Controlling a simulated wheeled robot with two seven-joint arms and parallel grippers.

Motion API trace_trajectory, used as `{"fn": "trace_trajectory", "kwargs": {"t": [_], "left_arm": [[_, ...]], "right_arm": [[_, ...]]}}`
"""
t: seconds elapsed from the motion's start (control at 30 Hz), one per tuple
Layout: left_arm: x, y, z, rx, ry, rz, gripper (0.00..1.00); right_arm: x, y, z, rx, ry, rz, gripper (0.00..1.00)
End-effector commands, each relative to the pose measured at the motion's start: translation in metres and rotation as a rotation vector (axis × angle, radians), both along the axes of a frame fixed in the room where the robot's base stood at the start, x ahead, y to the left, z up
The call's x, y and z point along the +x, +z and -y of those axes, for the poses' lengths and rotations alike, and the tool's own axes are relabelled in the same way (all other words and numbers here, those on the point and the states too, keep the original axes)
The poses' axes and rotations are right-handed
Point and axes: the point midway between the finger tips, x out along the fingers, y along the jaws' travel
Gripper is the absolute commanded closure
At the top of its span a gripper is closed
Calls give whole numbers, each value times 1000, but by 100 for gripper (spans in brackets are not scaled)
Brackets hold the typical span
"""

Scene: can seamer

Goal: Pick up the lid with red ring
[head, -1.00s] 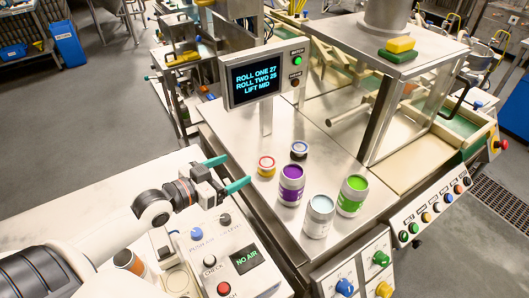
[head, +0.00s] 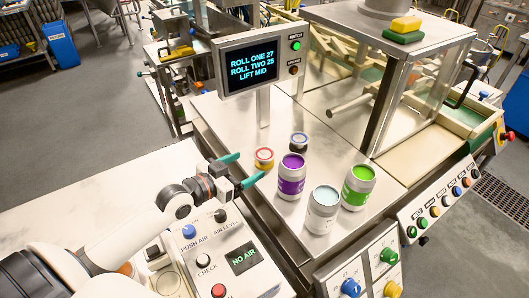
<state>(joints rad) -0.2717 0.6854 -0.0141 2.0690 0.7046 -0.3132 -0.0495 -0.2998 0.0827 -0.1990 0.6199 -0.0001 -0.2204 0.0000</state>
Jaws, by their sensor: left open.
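The lid with the red ring (head: 264,157) lies on the steel table, left of the purple can (head: 291,176). A lid with a blue ring (head: 299,142) lies behind it to the right. My left gripper (head: 245,170) is open and empty, with its two green fingertips to the left of the red-ringed lid. The far fingertip shows behind and left of the lid, and the near one in front of it. I cannot tell how high the fingers are above the table. My right gripper is not in view.
A white and a green can (head: 358,187) stand right of the purple one. A display screen (head: 250,71) on a post rises behind the lids. A control box reading NO AIR (head: 242,258) sits below my left gripper. A glass-sided machine (head: 415,95) stands at the right.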

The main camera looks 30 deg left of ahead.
Motion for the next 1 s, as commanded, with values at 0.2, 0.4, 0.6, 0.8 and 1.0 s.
{"fn": "trace_trajectory", "kwargs": {"t": [0.2, 0.4, 0.6, 0.8, 1.0], "left_arm": [[16, -2, 5, 0, 0, 0, 23], [43, 3, 9, -2, 1, 3, 23], [63, -4, 15, -1, 2, -1, 23], [65, -5, 16, 1, 1, 0, 23], [65, -5, 16, 0, 1, 0, 46]], "right_arm": [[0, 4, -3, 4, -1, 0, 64], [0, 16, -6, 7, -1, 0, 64], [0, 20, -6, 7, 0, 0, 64], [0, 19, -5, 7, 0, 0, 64], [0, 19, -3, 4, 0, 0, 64]]}}
